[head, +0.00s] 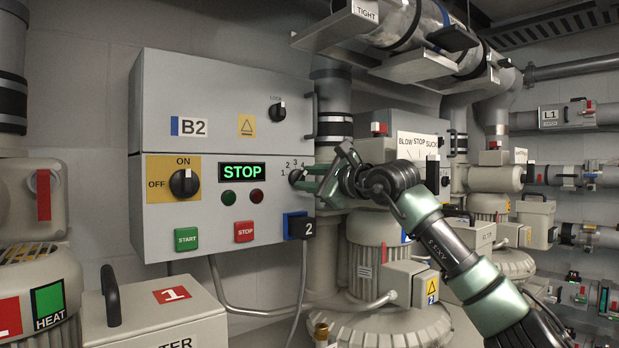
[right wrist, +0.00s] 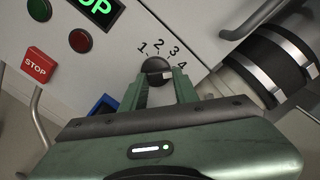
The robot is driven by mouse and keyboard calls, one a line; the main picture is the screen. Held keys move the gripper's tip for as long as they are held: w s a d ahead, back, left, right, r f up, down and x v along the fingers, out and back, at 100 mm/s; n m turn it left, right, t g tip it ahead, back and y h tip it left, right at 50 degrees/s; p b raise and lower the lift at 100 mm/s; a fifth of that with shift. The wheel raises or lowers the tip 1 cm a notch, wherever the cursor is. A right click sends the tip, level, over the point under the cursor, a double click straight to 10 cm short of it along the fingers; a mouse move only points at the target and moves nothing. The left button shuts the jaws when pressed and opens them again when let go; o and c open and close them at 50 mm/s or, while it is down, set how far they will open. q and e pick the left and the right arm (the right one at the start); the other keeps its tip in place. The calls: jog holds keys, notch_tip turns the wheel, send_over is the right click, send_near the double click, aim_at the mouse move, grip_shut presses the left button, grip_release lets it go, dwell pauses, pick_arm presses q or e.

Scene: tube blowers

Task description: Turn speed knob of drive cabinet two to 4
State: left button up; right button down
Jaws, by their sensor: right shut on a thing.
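The drive cabinet (head: 222,215) marked B2 hangs on the wall, with a blue plug socket holding a black plug (head: 302,227) marked 2. Its small black speed knob (head: 295,176) sits at the right of the front, with a scale of 1 to 4 around its upper side. In the right wrist view the knob (right wrist: 155,67) lies between the green fingers. My right gripper (right wrist: 158,88) is shut on the knob, reaching in from the right. The knob's pointer is too small to read surely. My left gripper is not in view.
The display (head: 242,172) reads STOP. A large ON/OFF switch (head: 184,183), a green START button (head: 186,239) and a red STOP button (head: 243,231) share the front. A vertical pipe (head: 333,110) and a blower motor (head: 372,245) stand close to the cabinet's right side.

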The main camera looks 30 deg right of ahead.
jog(key=shift+r+n, duration=0.1)
jog(key=shift+n, duration=0.3)
jog(key=c, duration=1.3)
grip_release()
jog(key=shift+o, duration=1.1)
jog(key=shift+s, duration=0.15)
jog(key=s+b, duration=0.4)
jog(key=s, duration=0.3)
jog(key=shift+s+d, duration=0.2)
jog(key=shift+d, duration=0.05)
